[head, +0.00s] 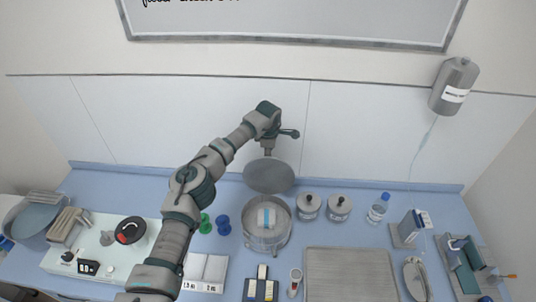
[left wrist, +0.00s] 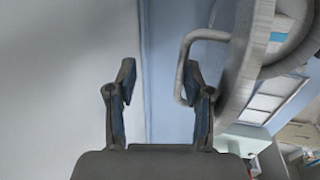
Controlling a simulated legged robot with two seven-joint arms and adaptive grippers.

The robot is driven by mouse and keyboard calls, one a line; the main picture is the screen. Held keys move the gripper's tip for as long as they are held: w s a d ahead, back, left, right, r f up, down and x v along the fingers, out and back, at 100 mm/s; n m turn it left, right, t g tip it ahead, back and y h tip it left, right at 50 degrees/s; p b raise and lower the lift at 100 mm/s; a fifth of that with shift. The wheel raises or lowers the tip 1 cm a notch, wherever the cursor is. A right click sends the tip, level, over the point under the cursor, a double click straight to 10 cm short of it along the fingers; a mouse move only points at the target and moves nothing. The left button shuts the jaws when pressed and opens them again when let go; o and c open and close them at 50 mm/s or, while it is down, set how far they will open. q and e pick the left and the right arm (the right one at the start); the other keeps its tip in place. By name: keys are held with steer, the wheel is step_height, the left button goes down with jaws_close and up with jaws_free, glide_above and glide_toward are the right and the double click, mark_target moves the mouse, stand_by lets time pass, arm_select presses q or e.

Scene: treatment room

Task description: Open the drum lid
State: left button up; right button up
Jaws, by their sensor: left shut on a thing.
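My left gripper (head: 268,151) is at the top of the lid. In the left wrist view the lid (left wrist: 238,75) stands edge-on at the right, and its looped handle (left wrist: 184,62) meets the right finger. My left gripper (left wrist: 158,85) is shut on the handle, its fingertips showing apart. My right gripper is in neither view.
Two lidded steel jars (head: 308,207) (head: 339,208) and a bottle (head: 377,209) stand right of the drum. Blue (head: 223,225) and green (head: 205,224) items stand left. A metal tray (head: 350,275) lies in front. The wall is close behind.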

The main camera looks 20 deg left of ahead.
arm_select(q)
steer(key=shift+w+d+f, duration=0.1)
steer(key=shift+w+f, duration=0.05)
steer(key=shift+f, duration=0.5)
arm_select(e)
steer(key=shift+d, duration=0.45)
arm_select(q)
steer(key=shift+r, duration=0.1)
